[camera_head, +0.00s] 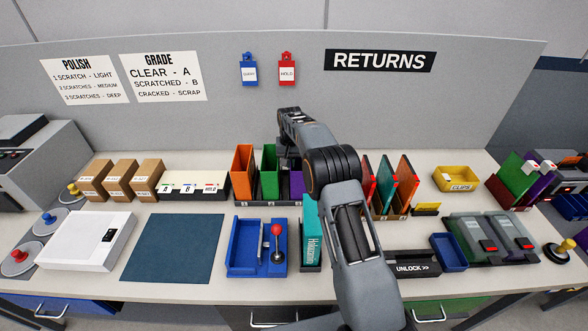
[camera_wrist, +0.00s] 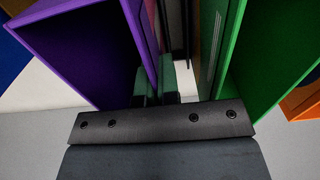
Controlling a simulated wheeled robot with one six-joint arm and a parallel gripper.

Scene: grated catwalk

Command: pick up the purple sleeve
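The purple sleeve (camera_head: 297,184) stands upright at the right end of a rack, beside a green sleeve (camera_head: 269,172) and an orange sleeve (camera_head: 243,173). My forearm and wrist cover part of it in the head view. In the wrist view the purple sleeve (camera_wrist: 85,50) fills the upper left and the green sleeve (camera_wrist: 268,45) the right. My gripper (camera_wrist: 157,83) has its two fingers close together, low between these sleeves, by the purple sleeve's inner edge. In the head view my fingertips are hidden.
A teal boxed item (camera_head: 310,235) stands in front of the rack. A blue tray (camera_head: 243,248) with a red-knobbed lever (camera_head: 277,240) lies left of it. More upright sleeves (camera_head: 385,180) stand right of my arm. A dark blue mat (camera_head: 173,247) is clear.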

